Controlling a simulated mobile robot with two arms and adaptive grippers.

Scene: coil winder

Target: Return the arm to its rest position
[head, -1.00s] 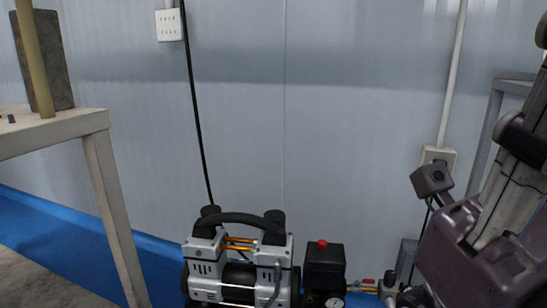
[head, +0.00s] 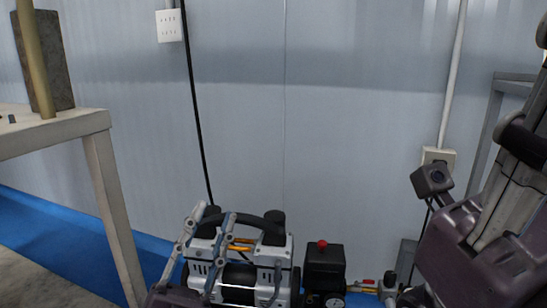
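My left gripper (head: 216,212) has its grey two-finger linkage in the bottom middle of the head view, fingers pointing up. A gap shows between the fingers, with nothing held in it. The fingers overlap the left part of the compressor in the picture; I cannot tell whether they touch it. My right gripper (head: 508,200) is large and close at the right edge, with a purple body and grey and dark links pointing up. Its fingertips are not clearly seen, so its opening is unclear.
An air compressor (head: 268,268) with a black handle stands at the bottom middle, with a red-capped black box (head: 324,264) beside it. A pale table (head: 60,133) is at the left with a dark block and rod. A grey wall (head: 330,120) closes off the back.

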